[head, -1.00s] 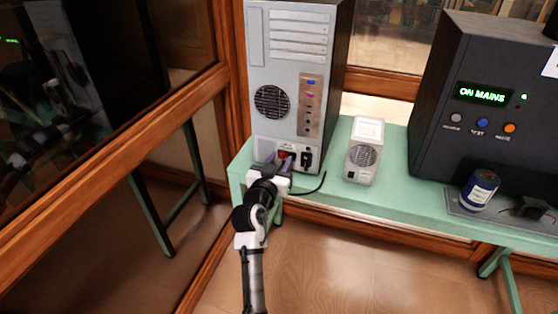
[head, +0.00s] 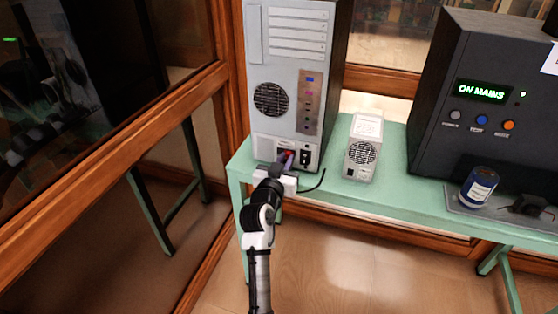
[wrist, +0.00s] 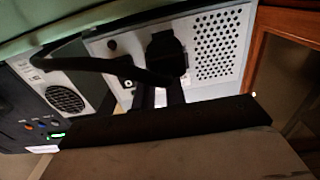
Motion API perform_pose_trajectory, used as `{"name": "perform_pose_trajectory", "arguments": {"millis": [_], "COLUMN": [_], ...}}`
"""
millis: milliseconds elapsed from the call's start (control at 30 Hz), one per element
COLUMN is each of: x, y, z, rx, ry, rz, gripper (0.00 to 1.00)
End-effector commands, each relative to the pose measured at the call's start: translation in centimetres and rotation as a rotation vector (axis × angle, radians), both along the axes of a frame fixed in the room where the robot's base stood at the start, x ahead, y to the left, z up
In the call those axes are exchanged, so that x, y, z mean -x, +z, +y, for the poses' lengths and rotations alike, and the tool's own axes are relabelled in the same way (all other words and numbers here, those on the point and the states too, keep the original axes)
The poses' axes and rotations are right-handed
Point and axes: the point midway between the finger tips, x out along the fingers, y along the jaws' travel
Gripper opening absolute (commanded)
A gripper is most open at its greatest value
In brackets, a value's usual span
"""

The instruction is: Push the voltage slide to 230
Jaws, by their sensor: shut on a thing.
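The light grey computer case (head: 262,135) stands on the green bench with its back panel toward me. The red voltage slide (head: 290,153) is low on that panel, just left of the black power plug (head: 305,158). My gripper (head: 285,160) is at the slide with its jaws drawn together on it. The slide is mostly covered by the fingers, and its setting cannot be read. In the wrist view the case is upside down; the dark fingers (wrist: 159,95) reach its panel beside the plug, and the slide is hidden.
A black cable (wrist: 85,64) runs from the plug along the bench (head: 400,190). A small grey vented unit (head: 364,150) stands to the right. Farther right are a dark box (head: 480,140) reading "ON MAINS" and a blue can (head: 478,188). A wood-framed glass wall (head: 130,100) is at left.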

Motion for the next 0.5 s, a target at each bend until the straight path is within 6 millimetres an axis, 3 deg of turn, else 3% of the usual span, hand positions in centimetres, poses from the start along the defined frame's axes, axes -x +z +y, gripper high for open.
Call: {"name": "perform_pose_trajectory", "arguments": {"millis": [233, 267, 400, 500], "x": [0.17, 0.18, 0.16, 0.15], "y": [-0.05, -0.06, -0.06, -0.04], "z": [-0.56, -0.58, -0.58, -0.5], "rx": [0.001, 0.001, 0.001, 0.002], "ry": [-0.008, -0.008, -0.008, -0.007], "rz": [0.003, 0.003, 0.003, 0.002], "gripper": [0.0, 0.14, 0.32, 0.35]}}
